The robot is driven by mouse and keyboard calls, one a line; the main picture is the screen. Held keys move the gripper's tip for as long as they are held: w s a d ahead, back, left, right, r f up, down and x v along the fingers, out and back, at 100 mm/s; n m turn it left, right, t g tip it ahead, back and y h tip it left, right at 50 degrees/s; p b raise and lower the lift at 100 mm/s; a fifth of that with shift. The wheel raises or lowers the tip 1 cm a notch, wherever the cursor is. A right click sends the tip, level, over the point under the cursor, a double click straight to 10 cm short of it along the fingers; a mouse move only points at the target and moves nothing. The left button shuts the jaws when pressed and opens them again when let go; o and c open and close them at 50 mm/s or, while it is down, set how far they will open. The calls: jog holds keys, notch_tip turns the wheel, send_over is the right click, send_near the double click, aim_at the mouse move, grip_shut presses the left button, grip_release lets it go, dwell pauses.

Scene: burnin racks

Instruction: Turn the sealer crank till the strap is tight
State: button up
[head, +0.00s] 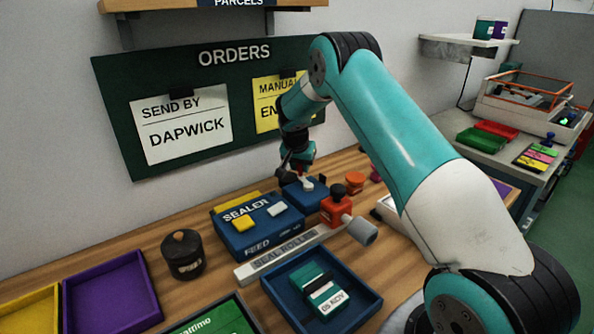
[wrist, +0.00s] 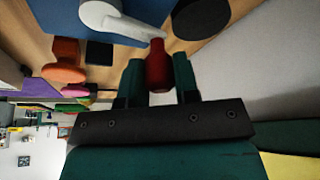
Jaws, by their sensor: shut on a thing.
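The sealer (head: 250,240) is a blue box on the wooden bench, with a second blue block (head: 305,197) to its right. A pale grey crank arm (wrist: 108,18) ends in a dark red knob (wrist: 158,66) in the wrist view. My gripper (wrist: 159,75) has one dark green finger on each side of this knob and is shut on it. In the head view my gripper (head: 298,170) is over the back of the blue block, and the knob is mostly hidden. I cannot make out the strap's tightness.
A red-orange device (head: 336,208) with a black knob stands right of the crank. A blue tray (head: 267,288) holding a green-and-white pack is in front, and a dark jar (head: 183,256) stands left. The orders board (head: 120,100) is close behind my gripper.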

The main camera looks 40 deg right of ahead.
jog(key=d+m, duration=0.1)
jog(key=m, duration=0.1)
jog(key=m+g+b, duration=0.1)
jog(key=shift+s+d+m+h, duration=0.2)
jog(key=shift+d+m+h, duration=0.15)
jog(key=shift+m+h, duration=0.05)
jog(key=m+g, duration=0.1)
jog(key=s+d+m+b, duration=0.1)
jog(key=m, duration=0.1)
jog(key=shift+d+m+g, duration=0.15)
jog(key=shift+m+g, duration=0.15)
jog(key=shift+g, duration=0.1)
jog(key=m, duration=0.1)
jog(key=s+d+m+g, duration=0.1)
jog(key=m, duration=0.1)
jog(key=shift+s+m, duration=0.1)
jog(key=shift+m, duration=0.2)
jog(key=shift+s+d+r+m+g+y, duration=0.15)
jog(key=shift+s+m+g, duration=0.25)
jog(key=shift+m, duration=0.4)
jog(key=shift+s+d+f+m+g+y, duration=0.1)
jog(key=shift+s+m+g+y, duration=0.2)
jog(key=shift+m, duration=0.5)
jog(key=shift+s, duration=0.1)
jog(key=o, duration=0.9)
